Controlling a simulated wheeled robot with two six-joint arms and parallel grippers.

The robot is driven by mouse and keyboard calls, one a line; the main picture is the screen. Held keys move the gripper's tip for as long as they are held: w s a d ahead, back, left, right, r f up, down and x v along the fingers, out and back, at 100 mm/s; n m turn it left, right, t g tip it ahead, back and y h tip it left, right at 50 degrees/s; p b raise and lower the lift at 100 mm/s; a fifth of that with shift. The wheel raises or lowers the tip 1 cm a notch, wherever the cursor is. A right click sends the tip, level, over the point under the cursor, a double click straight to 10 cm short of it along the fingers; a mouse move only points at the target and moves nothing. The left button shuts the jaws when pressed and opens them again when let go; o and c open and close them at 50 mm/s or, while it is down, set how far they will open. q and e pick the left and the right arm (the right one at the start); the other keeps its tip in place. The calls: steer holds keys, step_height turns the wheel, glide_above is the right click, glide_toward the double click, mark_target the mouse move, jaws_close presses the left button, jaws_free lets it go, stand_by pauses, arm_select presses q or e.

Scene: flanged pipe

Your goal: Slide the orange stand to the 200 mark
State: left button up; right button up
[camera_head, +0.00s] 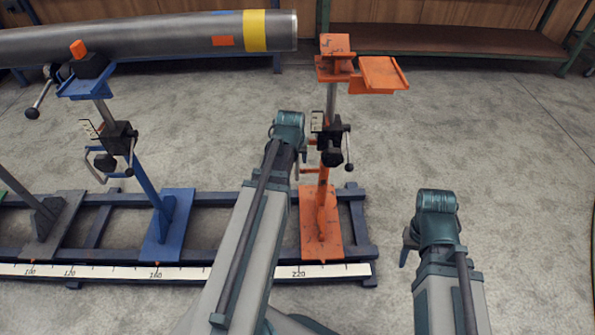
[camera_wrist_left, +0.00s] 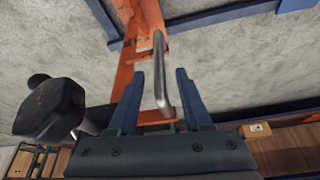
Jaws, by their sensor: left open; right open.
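The orange stand (camera_head: 322,215) stands upright on the rail at its right end. Its base plate is beside the 220 label on the white scale (camera_head: 330,270); the 200 label is hidden behind my left arm. My left gripper (camera_head: 298,160) is just left of the stand's post, its fingers mostly hidden in the head view. In the left wrist view my left gripper (camera_wrist_left: 158,74) is open, with a bent metal handle (camera_wrist_left: 160,75) of the orange stand between its fingers. I cannot tell whether they touch. My right gripper (camera_head: 408,245) is open and empty, right of the rail.
A blue stand (camera_head: 160,205) and a grey stand (camera_head: 50,220) are farther left on the blue rail (camera_head: 225,200). A grey pipe (camera_head: 150,38) with a yellow band lies above, its end short of the orange stand's top. A dark knob (camera_wrist_left: 50,108) is beside my left gripper.

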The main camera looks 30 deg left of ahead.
mark_target(298, 163)
arm_select(q)
steer(key=b+x, duration=0.4)
steer(key=x, duration=0.1)
steer(key=shift+f, duration=0.35)
jaws_close()
stand_by(1.1)
